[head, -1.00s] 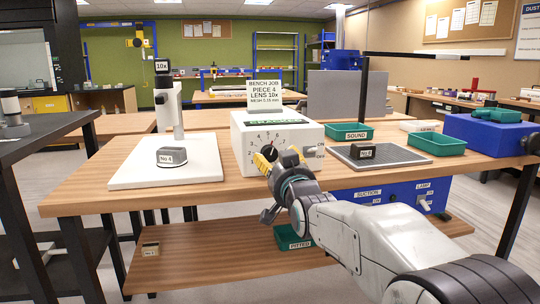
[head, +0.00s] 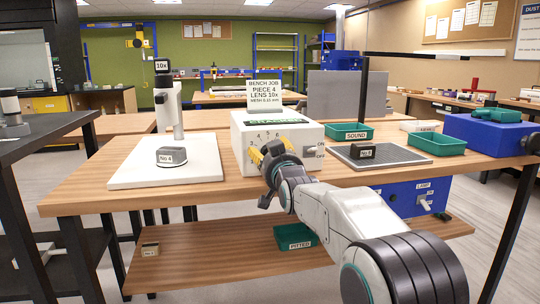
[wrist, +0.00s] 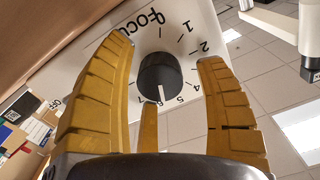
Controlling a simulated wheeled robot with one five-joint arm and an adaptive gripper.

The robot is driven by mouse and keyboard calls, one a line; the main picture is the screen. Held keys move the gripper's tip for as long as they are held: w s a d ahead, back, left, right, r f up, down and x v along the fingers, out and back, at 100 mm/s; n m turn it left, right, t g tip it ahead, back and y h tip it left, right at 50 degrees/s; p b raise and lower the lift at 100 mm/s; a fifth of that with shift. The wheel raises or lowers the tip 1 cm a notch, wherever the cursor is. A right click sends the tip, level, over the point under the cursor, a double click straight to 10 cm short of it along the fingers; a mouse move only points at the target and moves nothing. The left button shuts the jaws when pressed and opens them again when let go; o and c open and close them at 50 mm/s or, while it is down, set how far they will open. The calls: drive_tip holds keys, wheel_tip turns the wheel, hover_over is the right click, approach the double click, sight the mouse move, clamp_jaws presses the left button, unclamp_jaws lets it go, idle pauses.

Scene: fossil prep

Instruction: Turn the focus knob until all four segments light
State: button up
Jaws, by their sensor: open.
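The focus knob (wrist: 160,78) is a dark round knob on the white panel marked FOCUS, with a numbered dial around it. My gripper (wrist: 172,72) is open, with one yellow finger on each side of the knob and visible gaps between. In the head view my gripper (head: 262,154) is at the front of the white box (head: 300,133) and hides the knob. I cannot make out any lit segments.
A microscope labelled 10x (head: 166,92) stands on a white base left of the box, with a grey piece marked No 4 (head: 171,157) on it. A switch marked OFF (head: 310,150) is right of my gripper. A green tray (head: 436,145) and grey mat (head: 395,153) lie to the right.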

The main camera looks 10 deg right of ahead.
drive_tip(key=shift+w, duration=0.2)
drive_tip(key=c, duration=1.2)
